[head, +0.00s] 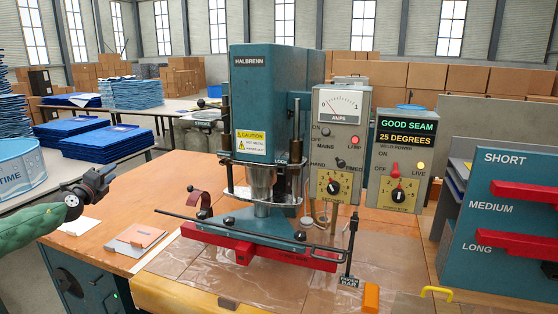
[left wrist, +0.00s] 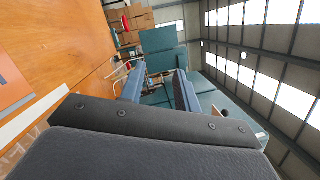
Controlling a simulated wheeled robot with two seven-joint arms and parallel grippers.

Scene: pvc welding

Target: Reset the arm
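My left arm's green sleeve (head: 30,228) comes in from the left, and its dark gripper (head: 105,180) is above the left part of the wooden table, left of the teal HALBRENN welding machine (head: 262,90). In the left wrist view the two fingers (left wrist: 158,88) stand apart with nothing between them, so the gripper is open and empty. The machine also shows beyond the fingers in the left wrist view (left wrist: 160,42). My right gripper is in neither view.
The machine's red base bar (head: 255,248) lies across the table. Control boxes read GOOD SEAM and 25 DEGREES (head: 405,132). A SHORT/MEDIUM/LONG rack (head: 490,205) stands right. Booklets (head: 137,238) lie near the left edge. Blue sheets (head: 95,138) are stacked behind.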

